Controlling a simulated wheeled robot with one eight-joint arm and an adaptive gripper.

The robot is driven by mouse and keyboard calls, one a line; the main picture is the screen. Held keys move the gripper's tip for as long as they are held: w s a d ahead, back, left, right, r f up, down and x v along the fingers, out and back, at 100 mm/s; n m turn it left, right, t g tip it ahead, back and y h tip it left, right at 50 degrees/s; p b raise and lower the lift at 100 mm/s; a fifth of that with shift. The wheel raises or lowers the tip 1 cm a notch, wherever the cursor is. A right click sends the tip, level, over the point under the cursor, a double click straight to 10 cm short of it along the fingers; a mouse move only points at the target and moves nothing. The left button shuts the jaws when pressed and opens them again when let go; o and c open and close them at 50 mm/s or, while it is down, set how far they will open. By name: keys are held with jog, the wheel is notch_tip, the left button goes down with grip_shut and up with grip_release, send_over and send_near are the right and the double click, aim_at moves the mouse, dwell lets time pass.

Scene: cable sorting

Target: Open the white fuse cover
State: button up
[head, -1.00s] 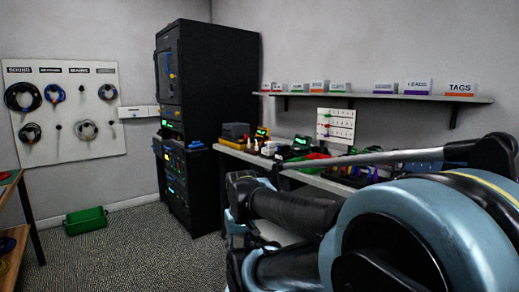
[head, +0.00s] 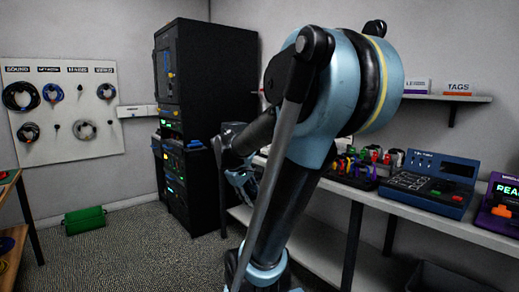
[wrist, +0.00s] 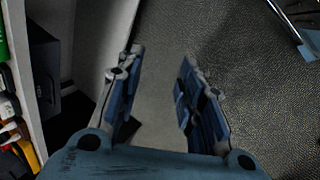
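I cannot clearly make out a white fuse cover. A narrow white box (head: 137,111) is fixed to the back wall between the cable board and the black rack; I cannot tell whether it is the cover. My gripper (wrist: 160,65) is open and empty in the wrist view, pointing over the grey carpet. In the head view my gripper (head: 243,182) is small and partly hidden by my arm, in front of the bench's left end and well apart from the white box.
A tall black rack (head: 195,75) stands in the back corner. A bench (head: 320,262) along the right carries a blue device (head: 430,183) and a purple device (head: 497,205). Carpet at centre left is clear.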

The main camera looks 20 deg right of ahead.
jog(key=w+d+r+n+h, duration=0.2)
jog(key=w+r+n, duration=0.1)
jog(key=w, duration=0.5)
jog(key=w+d+r+n+t+h, duration=0.1)
jog(key=w+d+r+n+h, duration=0.15)
jog(key=w, duration=0.65)
jog(key=w+d+r+n+h, duration=0.2)
jog(key=w+d+r, duration=0.1)
jog(key=w, duration=0.5)
jog(key=w+f+n+t+h, duration=0.25)
jog(key=w+n+h, duration=0.5)
jog(key=w, duration=1.45)
jog(key=w+d, duration=0.2)
jog(key=d, duration=0.3)
jog(key=w+d+y, duration=0.1)
jog(key=w+d, duration=0.1)
jog(key=d, duration=0.3)
jog(key=w+d+n+y, duration=0.1)
jog(key=w+d, duration=0.1)
jog(key=d, duration=0.3)
jog(key=shift+d+r, duration=0.15)
jog(key=shift+s, duration=0.1)
grip_shut()
